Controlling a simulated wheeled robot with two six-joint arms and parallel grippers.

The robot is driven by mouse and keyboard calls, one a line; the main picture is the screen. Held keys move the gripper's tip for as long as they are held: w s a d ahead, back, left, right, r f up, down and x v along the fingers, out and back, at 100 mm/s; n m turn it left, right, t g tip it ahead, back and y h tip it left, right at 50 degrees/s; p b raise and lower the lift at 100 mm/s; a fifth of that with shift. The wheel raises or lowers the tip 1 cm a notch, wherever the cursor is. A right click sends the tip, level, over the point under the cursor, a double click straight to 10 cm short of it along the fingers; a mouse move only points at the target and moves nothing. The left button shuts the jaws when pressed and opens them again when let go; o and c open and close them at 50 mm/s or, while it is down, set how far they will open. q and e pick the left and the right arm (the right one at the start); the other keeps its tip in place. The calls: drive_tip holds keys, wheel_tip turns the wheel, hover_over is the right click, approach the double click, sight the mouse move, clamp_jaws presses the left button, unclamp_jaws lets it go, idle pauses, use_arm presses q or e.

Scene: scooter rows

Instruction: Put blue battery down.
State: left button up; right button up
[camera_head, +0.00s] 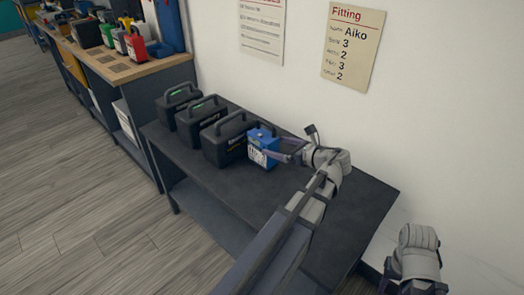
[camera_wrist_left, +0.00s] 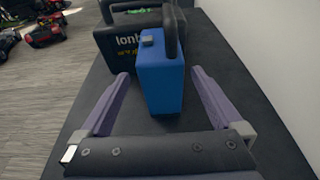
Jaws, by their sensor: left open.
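The blue battery (camera_head: 263,147) stands upright on the dark table (camera_head: 345,215), at the right end of a row of black batteries. My left gripper (camera_head: 282,151) reaches it from the right and is open. In the left wrist view the blue battery (camera_wrist_left: 161,75) stands between the two spread purple fingers (camera_wrist_left: 160,72), with a visible gap on each side. The battery's dark handle (camera_wrist_left: 173,35) rises toward the top edge. My right gripper (camera_head: 412,284) is at the bottom right, away from the table objects; its fingers are mostly cut off.
Several black batteries (camera_head: 224,142) stand close to the left of the blue one. A wooden-topped bench (camera_head: 140,68) with coloured items is at the upper left. A "Fitting" sheet (camera_head: 352,45) hangs on the wall behind. The table's right and front parts are clear.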

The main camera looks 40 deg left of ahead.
sight(263, 140)
use_arm(q)
drive_tip(key=shift+r+b+x, duration=0.15)
drive_tip(key=shift+b+x, duration=0.2)
drive_tip(key=shift+x, duration=1.45)
drive_tip(key=shift+r+b+x, duration=0.15)
drive_tip(key=shift+b+x, duration=0.15)
drive_tip(key=shift+x, duration=1.55)
drive_tip(key=shift+w, duration=0.1)
clamp_jaws()
drive_tip(key=shift+r, duration=0.1)
